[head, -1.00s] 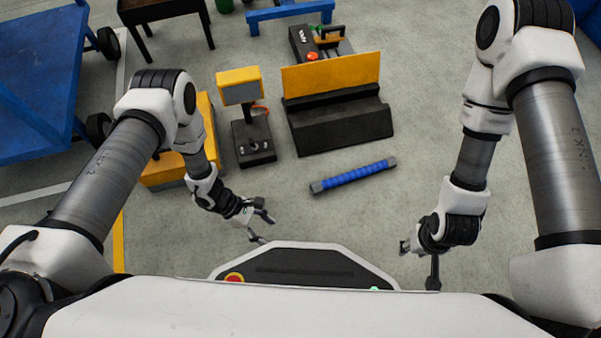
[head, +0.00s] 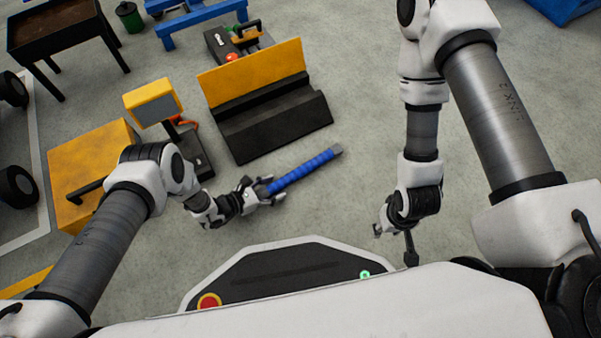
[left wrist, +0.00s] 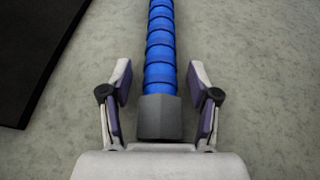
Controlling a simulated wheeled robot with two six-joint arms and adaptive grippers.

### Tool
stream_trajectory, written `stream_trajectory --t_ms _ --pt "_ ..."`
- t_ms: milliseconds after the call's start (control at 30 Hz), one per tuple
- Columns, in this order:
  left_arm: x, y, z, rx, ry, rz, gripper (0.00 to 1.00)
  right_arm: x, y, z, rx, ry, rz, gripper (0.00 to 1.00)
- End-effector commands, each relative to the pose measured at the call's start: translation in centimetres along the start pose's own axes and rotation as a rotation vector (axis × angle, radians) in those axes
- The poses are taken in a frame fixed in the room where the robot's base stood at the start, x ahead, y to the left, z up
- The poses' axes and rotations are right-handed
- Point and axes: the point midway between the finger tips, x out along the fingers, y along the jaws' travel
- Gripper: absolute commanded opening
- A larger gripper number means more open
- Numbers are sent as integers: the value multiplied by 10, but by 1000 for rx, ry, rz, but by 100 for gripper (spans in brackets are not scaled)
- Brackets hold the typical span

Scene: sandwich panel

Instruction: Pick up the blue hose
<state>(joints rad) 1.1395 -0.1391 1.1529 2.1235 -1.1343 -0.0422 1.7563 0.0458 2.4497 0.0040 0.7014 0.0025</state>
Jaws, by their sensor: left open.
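The blue hose (head: 304,170) is a ribbed blue length with dark grey end fittings, lying on the grey floor in front of the black and yellow bench. In the left wrist view the hose (left wrist: 160,50) runs straight away from the camera. Its near grey fitting (left wrist: 160,117) sits between the spread fingers, with a gap on each side. My left gripper (head: 272,191) is open around the hose's left end; it also shows in the left wrist view (left wrist: 160,100). My right gripper (head: 393,240) hangs apart, right of the hose; its jaw state is unclear.
The black bench with a yellow panel (head: 250,73) stands just behind the hose. A screen on a post (head: 154,101) and a yellow box (head: 90,160) stand left, near my left arm. The floor right of the hose is clear.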

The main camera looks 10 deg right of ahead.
Motion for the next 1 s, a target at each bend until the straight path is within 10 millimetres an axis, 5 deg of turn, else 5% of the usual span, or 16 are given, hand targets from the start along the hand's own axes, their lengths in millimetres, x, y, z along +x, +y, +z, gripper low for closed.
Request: stream_trajectory --t_ms 33,200,567,1000 --pt "0 0 1 0 0 0 61 -1 0 0 0 0 0 40" --pt "-1 0 0 0 1 -1 1 -1 0 0 0 0 0 40" --pt "-3 0 6 0 0 -1 0 -6 0 0 -1 -1 0 40" --pt "-40 3 94 -1 0 4 0 -70 -2 3 -12 -8 -1 40"
